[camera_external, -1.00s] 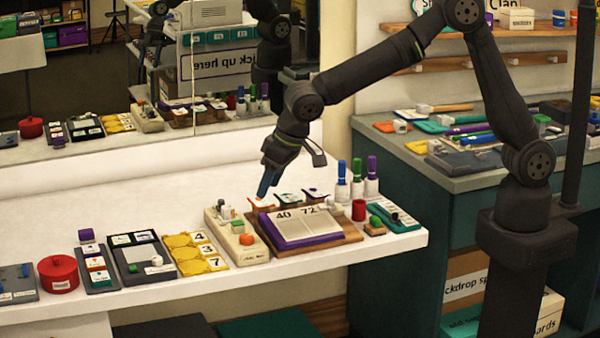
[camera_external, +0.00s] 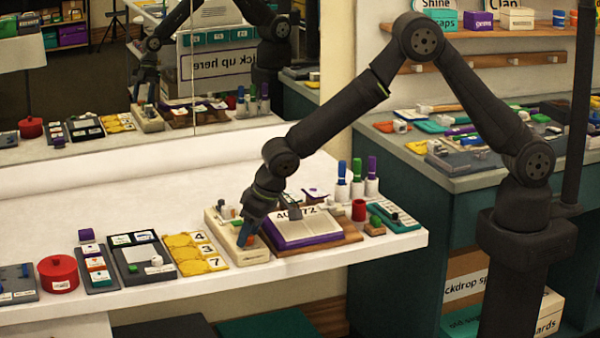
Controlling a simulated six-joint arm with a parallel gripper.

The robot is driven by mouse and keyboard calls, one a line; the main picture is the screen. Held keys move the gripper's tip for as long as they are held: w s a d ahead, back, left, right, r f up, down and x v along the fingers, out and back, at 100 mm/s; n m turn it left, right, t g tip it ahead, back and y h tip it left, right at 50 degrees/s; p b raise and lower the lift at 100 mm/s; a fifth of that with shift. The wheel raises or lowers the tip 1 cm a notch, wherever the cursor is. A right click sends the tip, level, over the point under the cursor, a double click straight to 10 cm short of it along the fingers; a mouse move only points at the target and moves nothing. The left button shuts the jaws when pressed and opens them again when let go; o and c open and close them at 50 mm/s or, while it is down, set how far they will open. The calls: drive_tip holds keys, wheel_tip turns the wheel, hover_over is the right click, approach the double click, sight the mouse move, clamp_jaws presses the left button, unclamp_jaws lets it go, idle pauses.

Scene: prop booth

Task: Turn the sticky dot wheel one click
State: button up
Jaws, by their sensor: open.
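A cream board (camera_external: 236,256) lies near the front edge of the white counter, with small coloured parts on it. The orange round part near its front end may be the sticky dot wheel; no readable label confirms this. My gripper (camera_external: 244,240) is open and points down at that front end. Its fingers are low over the orange part and mostly hide it and the green part behind it. I cannot tell whether the fingers touch the orange part.
Yellow number cards (camera_external: 196,254), a dark tray (camera_external: 140,260) and a red round box (camera_external: 58,273) are to the left. Upright markers (camera_external: 357,180) stand at the back right. The counter behind the left items is bare.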

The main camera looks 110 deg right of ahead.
drive_tip(key=c, duration=1)
drive_tip(key=shift+n, duration=0.4)
drive_tip(key=n, duration=0.1)
drive_tip(key=n+t+y, duration=0.1)
drive_tip(key=n, duration=0.1)
drive_tip(key=shift+s+d+n, duration=0.1)
drive_tip(key=shift+d+n, duration=0.1)
drive_tip(key=shift+n, duration=0.1)
drive_tip(key=n+y, duration=0.1)
drive_tip(key=n, duration=0.1)
drive_tip(key=n+y, duration=0.1)
drive_tip(key=n, duration=0.1)
drive_tip(key=shift+d+n, duration=0.2)
drive_tip(key=shift+n, duration=0.2)
drive_tip(key=n+y, duration=0.2)
drive_tip(key=n, duration=0.2)
drive_tip(key=shift+d, duration=0.2)
drive_tip(key=shift+d+n+g+y, duration=0.1)
drive_tip(key=shift+n+g+y, duration=0.45)
drive_tip(key=shift+n, duration=1.65)
